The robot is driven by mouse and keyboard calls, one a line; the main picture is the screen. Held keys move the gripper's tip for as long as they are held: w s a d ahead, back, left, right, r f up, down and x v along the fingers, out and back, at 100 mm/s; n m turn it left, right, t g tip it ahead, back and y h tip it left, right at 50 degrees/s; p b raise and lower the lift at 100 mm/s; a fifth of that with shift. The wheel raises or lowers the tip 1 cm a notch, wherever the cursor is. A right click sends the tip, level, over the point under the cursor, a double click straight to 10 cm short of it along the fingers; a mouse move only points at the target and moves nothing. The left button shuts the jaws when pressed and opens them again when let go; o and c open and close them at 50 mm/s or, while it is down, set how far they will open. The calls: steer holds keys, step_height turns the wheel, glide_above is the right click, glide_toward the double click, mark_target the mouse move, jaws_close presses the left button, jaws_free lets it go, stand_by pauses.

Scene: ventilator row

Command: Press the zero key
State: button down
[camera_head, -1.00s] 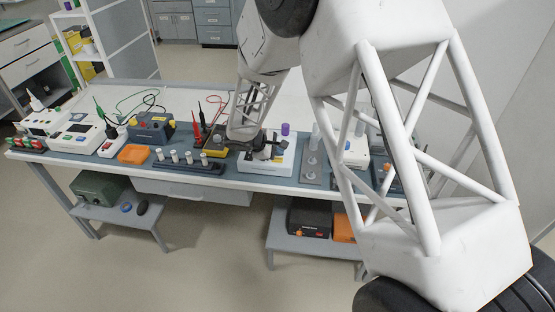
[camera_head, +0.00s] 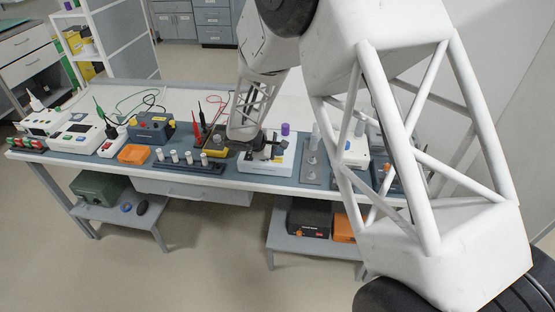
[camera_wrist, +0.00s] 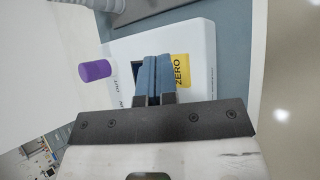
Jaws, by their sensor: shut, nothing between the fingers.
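A white device (camera_head: 262,172) stands on the bench beneath my gripper (camera_head: 268,152). In the wrist view the same white device (camera_wrist: 198,50) carries a yellow label (camera_wrist: 183,70) that reads ZERO. My gripper (camera_wrist: 153,58), with blue fingers, is shut and empty. Its fingers lie over the device beside the label, with a dark patch showing at their left edge. The zero key itself cannot be made out; the fingers may hide it. I cannot tell whether the fingertips touch the device.

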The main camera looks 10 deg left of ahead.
mark_target(278, 160)
steer(key=shift+f, duration=0.75)
stand_by(1.1)
steer(key=shift+r, duration=0.75)
steer(key=shift+r, duration=0.1)
stand_by(0.4)
steer(key=shift+r, duration=2.4)
